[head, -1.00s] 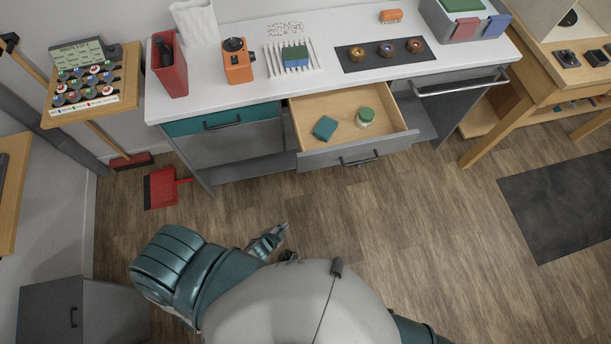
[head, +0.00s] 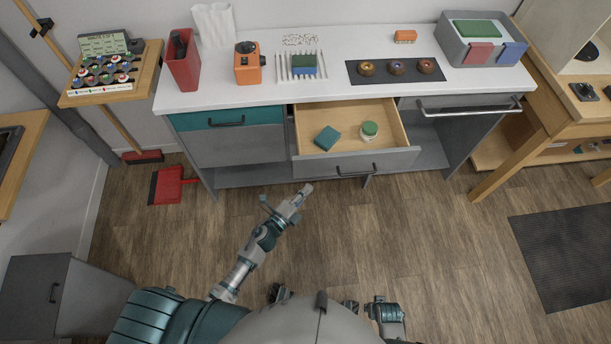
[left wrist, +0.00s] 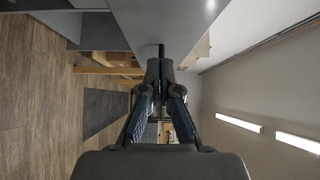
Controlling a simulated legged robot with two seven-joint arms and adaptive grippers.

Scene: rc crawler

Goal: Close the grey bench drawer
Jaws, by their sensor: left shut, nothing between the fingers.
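The grey bench drawer (head: 318,167) stands pulled out under the white worktop, with a dark bar handle (head: 357,170) on its front. A teal block (head: 327,138) and a green-lidded jar (head: 369,131) lie inside it. My left gripper (head: 304,190) is in front of the drawer's left part, left of the handle; I cannot tell whether it touches the front. In the left wrist view its fingers (left wrist: 160,68) are shut with nothing between them, beside a grey panel (left wrist: 165,22). Part of my right arm shows at the bottom of the head view; its jaw state is unclear.
A teal-fronted drawer (head: 225,118) to the left is shut. The white worktop (head: 210,95) holds a red bin (head: 184,72), an orange device (head: 248,68) and a grey tub (head: 462,46). A red dustpan (head: 168,186) lies on the floor. Floor before the drawer is clear.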

